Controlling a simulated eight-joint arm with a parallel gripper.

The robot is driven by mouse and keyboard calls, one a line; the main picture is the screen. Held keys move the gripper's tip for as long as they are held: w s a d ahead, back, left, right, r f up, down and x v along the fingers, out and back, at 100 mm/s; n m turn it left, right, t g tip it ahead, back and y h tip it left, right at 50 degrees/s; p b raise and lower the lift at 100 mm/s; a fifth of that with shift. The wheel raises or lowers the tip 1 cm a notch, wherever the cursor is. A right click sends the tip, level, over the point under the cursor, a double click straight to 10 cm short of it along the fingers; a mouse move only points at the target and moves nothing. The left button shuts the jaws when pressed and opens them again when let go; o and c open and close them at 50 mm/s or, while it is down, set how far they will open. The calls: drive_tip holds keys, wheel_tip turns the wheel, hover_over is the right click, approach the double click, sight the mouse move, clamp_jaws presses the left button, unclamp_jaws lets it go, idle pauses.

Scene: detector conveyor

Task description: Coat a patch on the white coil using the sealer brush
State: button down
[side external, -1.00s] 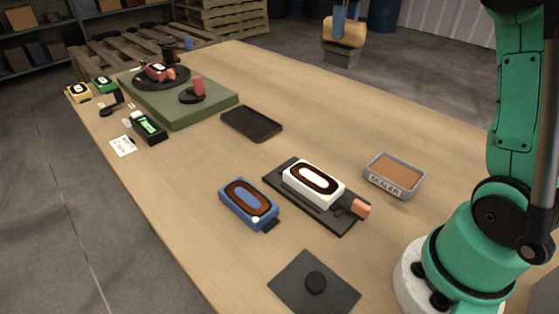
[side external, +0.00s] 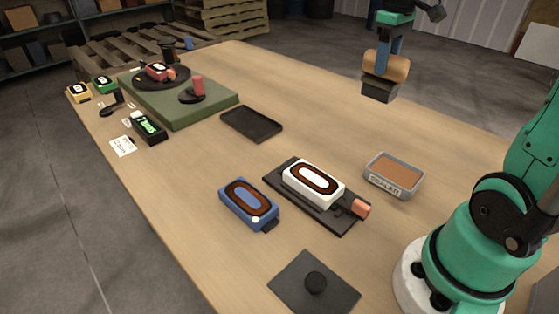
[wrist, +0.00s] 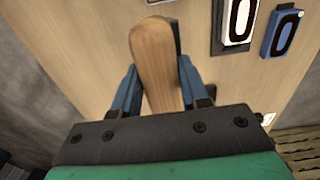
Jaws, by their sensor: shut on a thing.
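My gripper (side external: 384,58) is shut on the sealer brush (side external: 386,68), holding it by its wooden handle with the dark head down. In the side view it hangs in the air beyond the sealer tray. The wrist view shows the wooden handle (wrist: 153,60) between the blue fingers of my gripper (wrist: 158,86). The white coil (side external: 298,193), with a dark brown oval winding, lies on a dark fixture with an orange-pink handle. It also shows in the wrist view (wrist: 237,40). The grey tray labelled SEALER (side external: 395,186) holds a flat brown fill. The brush is apart from both.
A blue coil (side external: 236,209) lies left of the white one. A dark square plate with a knob (side external: 286,288) is in front, and an empty black tray (side external: 252,123) behind. A green platform (side external: 205,112) with a turntable stands at the far left. Table behind the sealer tray is clear.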

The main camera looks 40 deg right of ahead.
drive_tip(key=shift+s+a+f, duration=0.3)
drive_tip(key=shift+s+f, duration=1.1)
drive_tip(key=shift+f, duration=0.7)
drive_tip(key=shift+s+a+f, duration=0.3)
drive_tip(key=shift+s+f, duration=1.15)
drive_tip(key=shift+f, duration=0.6)
drive_tip(key=shift+s+a+f, duration=0.3)
drive_tip(key=shift+s+f, duration=1.1)
drive_tip(key=shift+f, duration=0.7)
drive_tip(key=shift+f, duration=0.6)
wheel_tip(320, 180, up, 7)
drive_tip(key=shift+w, duration=0.1)
